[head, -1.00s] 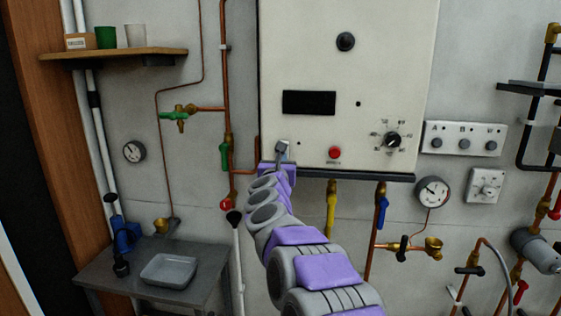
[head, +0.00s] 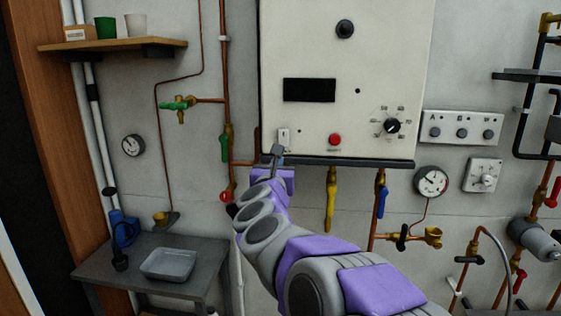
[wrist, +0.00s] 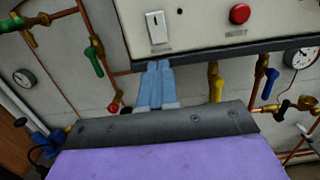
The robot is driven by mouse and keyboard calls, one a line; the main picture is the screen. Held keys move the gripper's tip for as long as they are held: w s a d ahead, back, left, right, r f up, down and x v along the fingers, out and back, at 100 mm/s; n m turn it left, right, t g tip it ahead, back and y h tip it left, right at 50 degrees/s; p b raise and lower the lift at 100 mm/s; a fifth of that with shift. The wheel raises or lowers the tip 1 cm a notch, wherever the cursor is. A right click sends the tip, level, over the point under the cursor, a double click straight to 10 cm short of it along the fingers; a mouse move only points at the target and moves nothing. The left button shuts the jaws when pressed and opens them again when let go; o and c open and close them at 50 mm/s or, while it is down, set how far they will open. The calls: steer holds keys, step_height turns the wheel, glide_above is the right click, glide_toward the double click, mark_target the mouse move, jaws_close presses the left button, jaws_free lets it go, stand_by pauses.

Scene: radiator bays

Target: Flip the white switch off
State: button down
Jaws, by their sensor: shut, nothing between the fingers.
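The white switch (head: 284,136) is a small upright rocker at the lower left of the cream boiler panel (head: 380,60). It also shows in the wrist view (wrist: 157,27), with its plate fully visible there. My gripper (head: 277,151) is shut and empty. Its grey-blue fingertips, also in the wrist view (wrist: 160,66), are just below the switch, near the panel's dark bottom edge. In the wrist view a gap shows between the fingertips and the switch. I cannot tell the depth between them.
A red button (head: 335,140) and a rotary dial (head: 392,126) sit to the right on the panel. Yellow (head: 331,198) and blue (head: 382,200) valve handles hang below. A copper pipe with a green handle (head: 225,148) runs at left. A grey table (head: 205,265) stands lower left.

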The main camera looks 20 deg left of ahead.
steer(key=v, duration=0.2)
steer(key=shift+s, duration=0.35)
steer(key=shift+f, duration=0.1)
